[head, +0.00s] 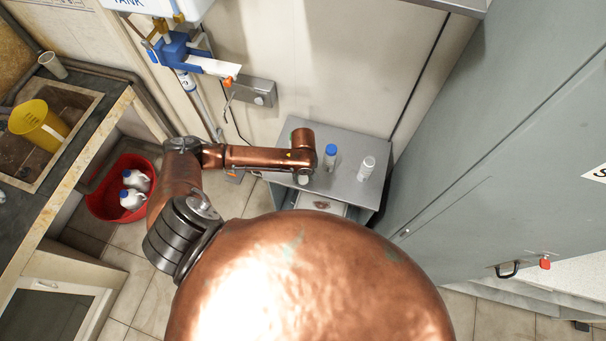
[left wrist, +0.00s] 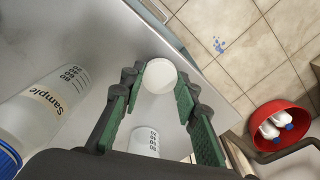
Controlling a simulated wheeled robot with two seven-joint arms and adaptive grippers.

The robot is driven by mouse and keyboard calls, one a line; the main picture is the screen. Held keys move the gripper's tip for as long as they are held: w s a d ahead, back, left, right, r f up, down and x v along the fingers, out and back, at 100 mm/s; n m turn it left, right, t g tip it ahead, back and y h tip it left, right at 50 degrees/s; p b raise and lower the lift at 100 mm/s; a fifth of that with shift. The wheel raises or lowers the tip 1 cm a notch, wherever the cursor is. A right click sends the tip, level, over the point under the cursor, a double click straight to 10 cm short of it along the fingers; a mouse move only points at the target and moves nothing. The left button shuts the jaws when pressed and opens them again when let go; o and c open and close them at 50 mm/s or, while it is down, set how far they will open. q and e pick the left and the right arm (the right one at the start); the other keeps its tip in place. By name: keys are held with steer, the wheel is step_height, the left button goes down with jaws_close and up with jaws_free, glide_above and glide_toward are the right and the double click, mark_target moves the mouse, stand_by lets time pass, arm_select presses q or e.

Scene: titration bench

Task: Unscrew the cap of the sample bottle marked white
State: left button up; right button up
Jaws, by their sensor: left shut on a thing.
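My left gripper (left wrist: 155,85) is shut on a white, round-ended thing (left wrist: 158,76) between its green pads. Bottle graduations (left wrist: 145,140) show between the fingers, and I cannot tell whether cap and bottle are joined. In the head view my left arm (head: 255,157) reaches over the grey cabinet top (head: 338,192) and mostly hides the gripper. A pale round part (head: 303,178) shows beside it. To its right stand a blue-capped bottle (head: 330,157) and a white-topped bottle (head: 367,166). My right gripper is out of view.
A tall grey locker (head: 500,150) stands close on the right. A wall valve assembly (head: 185,60) hangs behind on the left. A red basin (head: 105,195) with white bottles sits on the floor at left, beside a sink counter (head: 60,160) with a yellow jug (head: 35,122).

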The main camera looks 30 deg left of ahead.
arm_select(q)
steer(key=shift+f, duration=0.35)
steer(key=o, duration=1.3)
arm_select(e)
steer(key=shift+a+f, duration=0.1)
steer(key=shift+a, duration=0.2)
